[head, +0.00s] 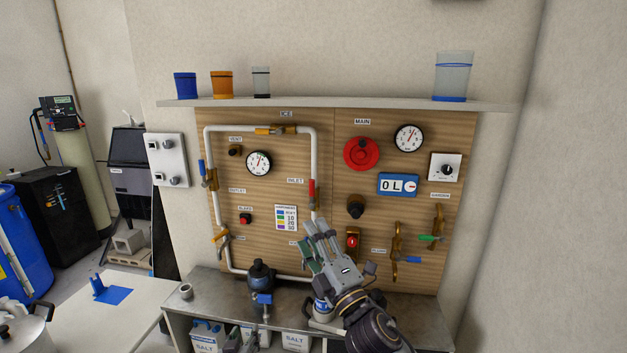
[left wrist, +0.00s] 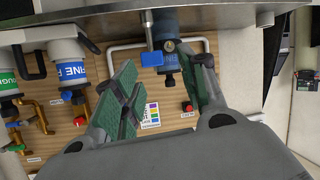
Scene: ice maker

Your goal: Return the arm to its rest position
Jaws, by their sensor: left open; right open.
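My right gripper (head: 318,240) is open and empty in the head view. It is in front of the wooden panel (head: 345,280), right of the small colour chart (head: 286,217), and its forearm reaches down to the lower right. My left gripper shows only as grey tips at the bottom edge of the head view (head: 242,343). In the left wrist view, which is upside down, it is open (left wrist: 167,66) with green pads. Nothing is held between its fingers. A dark blue pump (left wrist: 168,62) with a blue handle appears beyond the gap.
The metal counter (head: 215,287) runs below the panel. Salt bags (head: 207,338) sit underneath. A white table (head: 120,318) is at left.

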